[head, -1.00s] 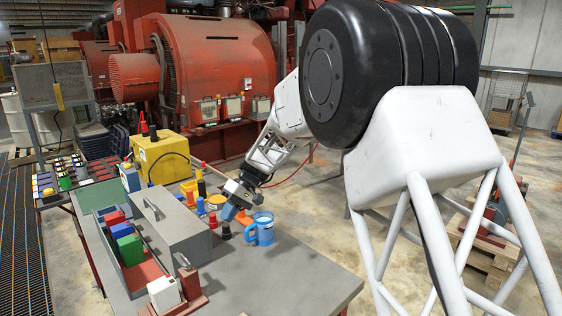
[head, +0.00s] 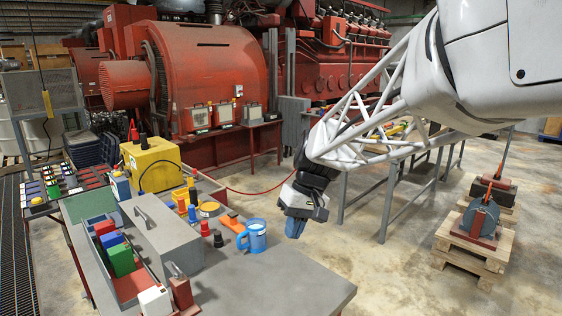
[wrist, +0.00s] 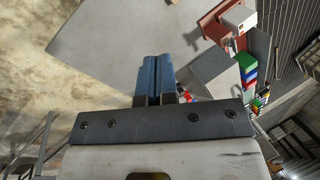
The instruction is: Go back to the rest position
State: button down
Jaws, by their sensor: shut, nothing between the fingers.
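My gripper (head: 295,228) hangs in the head view just beyond the right side of the grey table, to the right of the blue mug. Its blue fingers (wrist: 158,78) are together in the wrist view, with nothing between them. The blue mug (head: 257,238) stands upright on the table, apart from the gripper.
The grey table (head: 285,285) is bare at its front right. A grey toolbox (head: 160,233) and a tray with coloured blocks (head: 122,260) stand on its left. A yellow box (head: 152,166) is at the back. Pallets (head: 470,258) sit on the floor at right.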

jog(key=s+d+f+m+t+h, duration=0.1)
jog(key=s+d+m+t+h, duration=0.1)
jog(key=s+d, duration=0.5)
jog(key=s+d+f+m+t+h, duration=0.1)
jog(key=s+d, duration=0.7)
jog(key=s, duration=0.9)
jog(key=shift+s+d+f+m+t+h, duration=0.3)
jog(key=shift+f+m+t+h, duration=0.15)
jog(key=shift+m+t, duration=0.25)
